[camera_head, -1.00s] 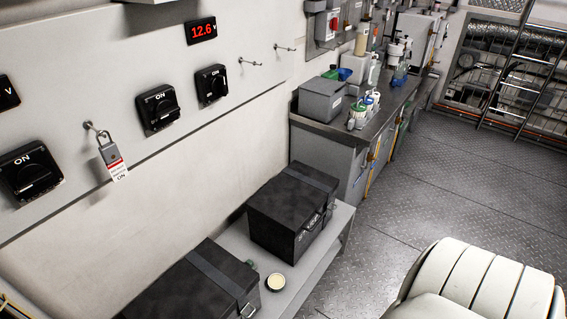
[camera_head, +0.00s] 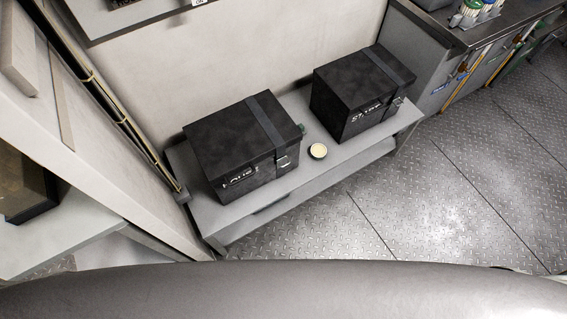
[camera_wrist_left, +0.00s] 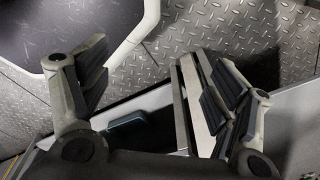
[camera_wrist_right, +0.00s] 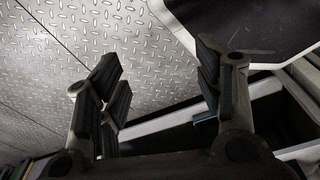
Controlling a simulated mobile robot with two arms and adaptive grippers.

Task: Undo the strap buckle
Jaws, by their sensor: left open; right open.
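Two black lidded boxes stand on a grey bench (camera_head: 215,212) in the head view. A dark grey strap (camera_head: 266,122) crosses the left box (camera_head: 222,142) and runs down its front to a small metal buckle (camera_head: 284,161). A similar strap (camera_head: 388,66) crosses the right box (camera_head: 345,90), with a small fitting low on its front. Whether either buckle is fastened is too small to tell. My left gripper (camera_wrist_left: 155,80) is open and empty in the left wrist view. My right gripper (camera_wrist_right: 160,80) is open and empty in the right wrist view. Neither shows in the head view.
A small round container with a cream top (camera_head: 318,151) sits between the boxes. A wall rises behind the bench. A shelf with a brown box (camera_head: 25,185) is at the left. A grey counter (camera_head: 440,70) stands at the right. The tread-plate floor (camera_head: 430,200) before the bench looks clear.

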